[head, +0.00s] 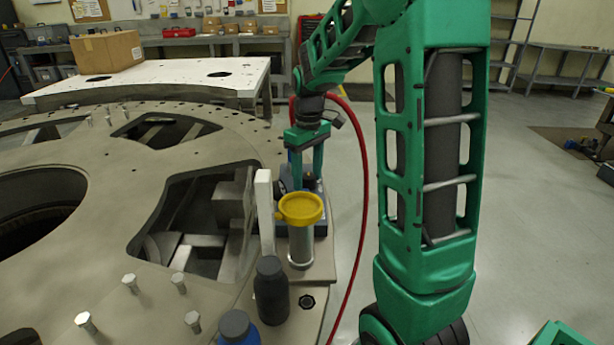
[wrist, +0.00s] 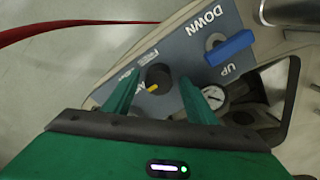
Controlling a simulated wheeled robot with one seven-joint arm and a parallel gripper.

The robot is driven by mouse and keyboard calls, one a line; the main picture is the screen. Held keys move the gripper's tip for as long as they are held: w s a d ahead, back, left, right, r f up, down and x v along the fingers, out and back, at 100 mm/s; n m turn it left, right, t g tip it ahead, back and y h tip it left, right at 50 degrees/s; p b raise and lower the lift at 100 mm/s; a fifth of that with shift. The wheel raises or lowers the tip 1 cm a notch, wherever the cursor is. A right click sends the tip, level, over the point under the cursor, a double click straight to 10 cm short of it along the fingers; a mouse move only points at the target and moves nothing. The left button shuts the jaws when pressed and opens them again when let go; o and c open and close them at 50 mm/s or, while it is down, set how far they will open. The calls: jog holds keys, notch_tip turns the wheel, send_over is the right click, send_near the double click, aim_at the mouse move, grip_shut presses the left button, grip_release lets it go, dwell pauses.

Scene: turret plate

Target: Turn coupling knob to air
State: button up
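The coupling knob (wrist: 158,77) is round and black with a yellow pointer mark, on a grey-blue panel (wrist: 180,55) in the wrist view. The mark points to the lower left of the picture. Lettering beside the knob is partly hidden and too small to read surely. My gripper (wrist: 160,82) is open, one finger on each side of the knob, with gaps showing; I cannot tell how far the tips stand above the panel. In the head view my gripper (head: 305,170) points down at the panel, behind a yellow-capped cylinder; the knob cannot be made out there.
A blue lever (wrist: 230,47) between DOWN and UP labels and a round gauge (wrist: 213,97) lie right of the knob. The yellow-capped cylinder (head: 301,235), a white upright bar (head: 265,205) and dark bottle (head: 271,290) stand close. A red hose (head: 364,190) hangs right.

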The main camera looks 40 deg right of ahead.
aim_at(308, 176)
jog(key=shift+d, duration=0.1)
notch_tip(308, 176, up, 11)
jog(key=shift+f, duration=0.15)
dwell(0.5)
jog(key=shift+s, duration=0.1)
dwell(0.3)
jog(key=s+f+m, duration=0.3)
jog(key=s, duration=0.6)
jog(key=s+a+f+m, duration=0.1)
jog(key=s+f+m, duration=0.2)
jog(key=s, duration=0.7)
jog(key=s+a+f+m, duration=0.1)
jog(key=s+f+m, duration=0.1)
jog(key=s, duration=0.7)
jog(key=shift+s+a+f+m, duration=0.25)
jog(key=shift+f+m, duration=0.15)
jog(key=shift+f, duration=0.25)
